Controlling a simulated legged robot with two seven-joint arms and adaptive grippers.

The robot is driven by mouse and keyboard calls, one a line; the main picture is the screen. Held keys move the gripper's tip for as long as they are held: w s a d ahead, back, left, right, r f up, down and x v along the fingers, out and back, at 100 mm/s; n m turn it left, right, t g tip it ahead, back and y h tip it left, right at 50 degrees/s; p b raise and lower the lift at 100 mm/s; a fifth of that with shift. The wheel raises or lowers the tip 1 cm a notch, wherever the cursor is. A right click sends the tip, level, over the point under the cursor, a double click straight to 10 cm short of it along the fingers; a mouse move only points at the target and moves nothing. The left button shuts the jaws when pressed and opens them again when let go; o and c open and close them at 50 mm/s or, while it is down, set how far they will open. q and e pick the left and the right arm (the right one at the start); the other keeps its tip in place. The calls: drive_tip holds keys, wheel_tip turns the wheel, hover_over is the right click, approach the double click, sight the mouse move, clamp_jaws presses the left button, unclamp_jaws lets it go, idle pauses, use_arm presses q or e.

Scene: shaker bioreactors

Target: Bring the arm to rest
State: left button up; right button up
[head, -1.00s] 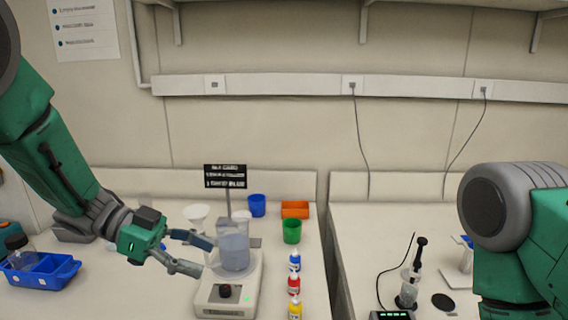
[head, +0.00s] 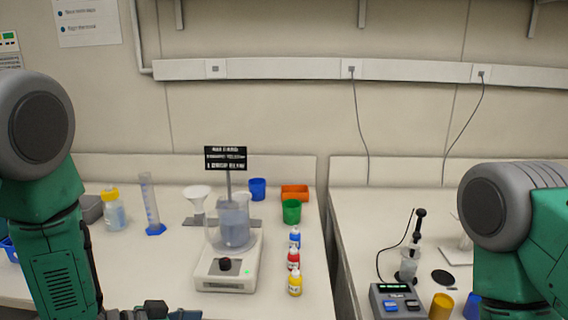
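My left arm (head: 55,255) comes down the left side of the head view, its forearm over the left bench. My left gripper (head: 178,314) shows only as a sliver at the bottom edge, left of and in front of the stirrer. Its fingertips are mostly cut off, so its opening cannot be told. My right arm (head: 510,235) stands at the right edge. Its gripper is out of view. A glass beaker (head: 232,228) with bluish-grey liquid sits on the white stirrer (head: 228,273), apart from the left gripper.
Blue, red and yellow small bottles (head: 294,260) stand right of the stirrer. A graduated cylinder (head: 150,205) and a yellow-capped bottle (head: 114,210) stand behind the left arm. A green cup (head: 291,211) is farther back. A gap divides the two benches.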

use_arm(q)
drive_tip(key=s+a+f+n+y+b, duration=0.1)
drive_tip(key=s+a+f+n+y, duration=0.1)
drive_tip(key=s+f, duration=0.3)
drive_tip(key=s+a+f+n+y+b, duration=0.1)
drive_tip(key=s+a+f+n+y, duration=0.1)
drive_tip(key=f, duration=0.5)
drive_tip(key=s+a+f+n+g+y+b, duration=0.2)
drive_tip(key=s+f, duration=0.3)
drive_tip(key=s, duration=0.5)
drive_tip(key=s+a+f+n+g+y+b, duration=0.2)
drive_tip(key=s+a+f+g+y, duration=0.1)
drive_tip(key=s, duration=0.8)
wheel_tip(320, 180, down, 3)
drive_tip(key=shift+s+a+f+g+y, duration=0.15)
drive_tip(key=shift+a+g+y, duration=0.25)
drive_tip(key=shift+a+g, duration=0.55)
use_arm(e)
wheel_tip(320, 180, down, 7)
drive_tip(key=shift+f, duration=0.15)
use_arm(q)
drive_tip(key=shift+a+t, duration=0.2)
drive_tip(key=shift+t, duration=0.05)
